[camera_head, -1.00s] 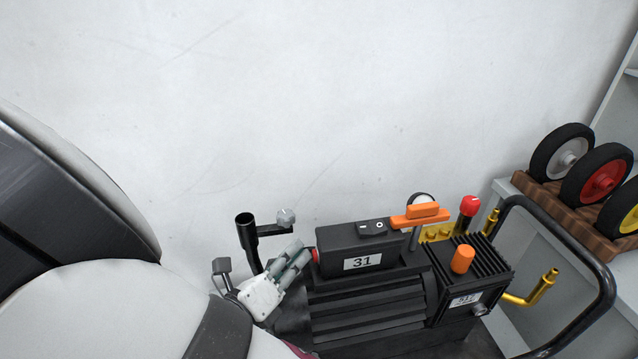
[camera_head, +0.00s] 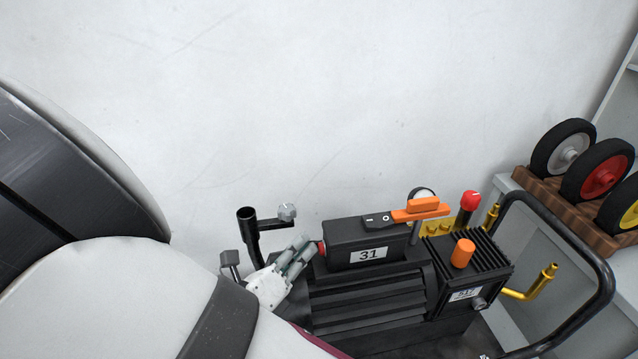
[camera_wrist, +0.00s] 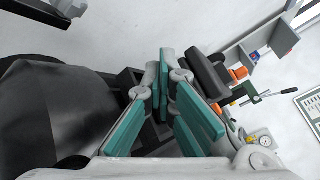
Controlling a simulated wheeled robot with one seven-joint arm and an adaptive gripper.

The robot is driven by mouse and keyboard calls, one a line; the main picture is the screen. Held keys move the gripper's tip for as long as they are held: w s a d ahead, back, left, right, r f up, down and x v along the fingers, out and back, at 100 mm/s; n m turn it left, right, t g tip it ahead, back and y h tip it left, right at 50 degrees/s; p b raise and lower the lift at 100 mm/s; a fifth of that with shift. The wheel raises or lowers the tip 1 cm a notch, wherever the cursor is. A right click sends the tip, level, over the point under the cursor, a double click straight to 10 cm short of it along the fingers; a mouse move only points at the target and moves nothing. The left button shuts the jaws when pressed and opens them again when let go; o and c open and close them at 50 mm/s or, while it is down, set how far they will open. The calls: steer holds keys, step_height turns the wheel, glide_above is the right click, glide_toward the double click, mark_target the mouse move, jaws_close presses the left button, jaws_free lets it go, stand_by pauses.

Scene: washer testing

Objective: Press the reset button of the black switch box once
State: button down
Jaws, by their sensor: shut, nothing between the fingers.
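The black switch box (camera_head: 345,242), labelled 31, sits on top of the ribbed black motor in the head view. A rocker switch marked I and O (camera_head: 377,220) is on its top. A small red button (camera_head: 321,248) shows at its left end. My gripper (camera_head: 306,244) is shut and empty, its teal fingertips pointing up and right at the red button. The tips are at or very near the button; I cannot tell whether they touch. In the wrist view my gripper (camera_wrist: 165,85) fills the middle, and the button cannot be made out there.
An orange handle (camera_head: 420,210) crosses the box's right end. An orange knob (camera_head: 462,253) and a red-topped post (camera_head: 470,200) stand farther right. A black cup on a bracket (camera_head: 247,218) rises just left of my gripper. The wall behind is bare.

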steer(key=shift+a, duration=0.1)
steer(key=shift+s+a+p, duration=0.25)
steer(key=shift+a+p, duration=0.05)
steer(key=shift+a, duration=0.65)
steer(key=shift+a, duration=0.15)
steer(key=shift+s+a+p, duration=0.15)
steer(key=shift+s+a, duration=0.1)
steer(key=shift+a, duration=0.7)
steer(key=shift+s+a+p, duration=0.2)
steer(key=shift+s+a, duration=0.05)
steer(key=shift+a, duration=0.65)
steer(key=shift+s+a+p, duration=0.15)
steer(key=shift+s+a, duration=0.1)
steer(key=shift+a, duration=0.7)
